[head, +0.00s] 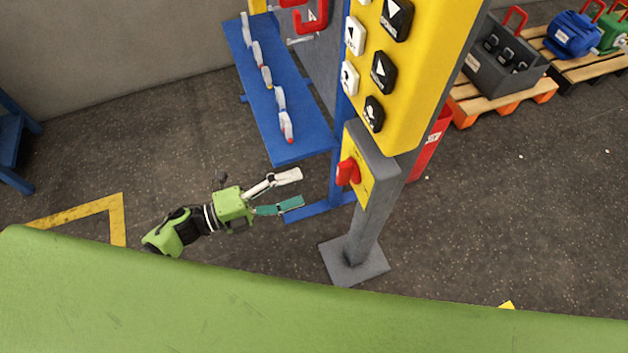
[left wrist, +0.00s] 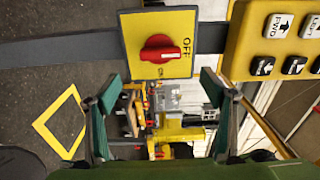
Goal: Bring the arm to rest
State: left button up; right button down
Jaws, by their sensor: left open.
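My left gripper (head: 291,190) is open and empty, its two fingers spread, and points right toward a switch post. The red rotary switch (head: 347,171) sits on a yellow plate (head: 359,189) on that post, a little right of the fingertips and apart from them. In the left wrist view, the red switch (left wrist: 160,49) shows above the middle of the open gripper (left wrist: 160,88), and the word OFF is at its right. Its handle points toward OFF. My right gripper is not in view.
A yellow button panel (head: 420,75) stands above the switch on the grey post (head: 364,235). A blue bench (head: 272,100) with several hand tools is behind the gripper. Pallets (head: 510,95) with a grey crate (head: 504,65) are at upper right. The floor left of the gripper is mostly clear.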

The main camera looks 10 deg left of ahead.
pick_arm(q)
jog(key=shift+v, duration=0.75)
jog(key=w+a+f+n+t+y, duration=0.1)
jog(key=a+f+n+t+y, duration=0.1)
jog(key=a+f+n+y, duration=0.45)
jog(key=w+a+f+n+t+y, duration=0.1)
jog(key=a+f+n+y, duration=0.2)
jog(key=f+n, duration=0.65)
jog(key=s+a+f+n+g+y, duration=0.1)
jog(key=s+a+f+y, duration=0.15)
jog(key=f, duration=0.45)
jog(key=s+a+f+n+g+y, duration=0.1)
jog(key=s+f, duration=0.3)
jog(key=f, duration=0.2)
jog(key=s+d+f+n+g+y, duration=0.1)
jog(key=s+f+n+g, duration=0.3)
jog(key=s+f, duration=0.4)
jog(key=s+f+n+g+y, duration=0.1)
jog(key=s+f+n+g, duration=0.4)
jog(key=s, duration=1.6)
notch_tip(320, 180, down, 3)
jog(key=shift+s+d+f+y, duration=0.2)
jog(key=shift+s+d+y, duration=0.1)
jog(key=shift+d, duration=0.1)
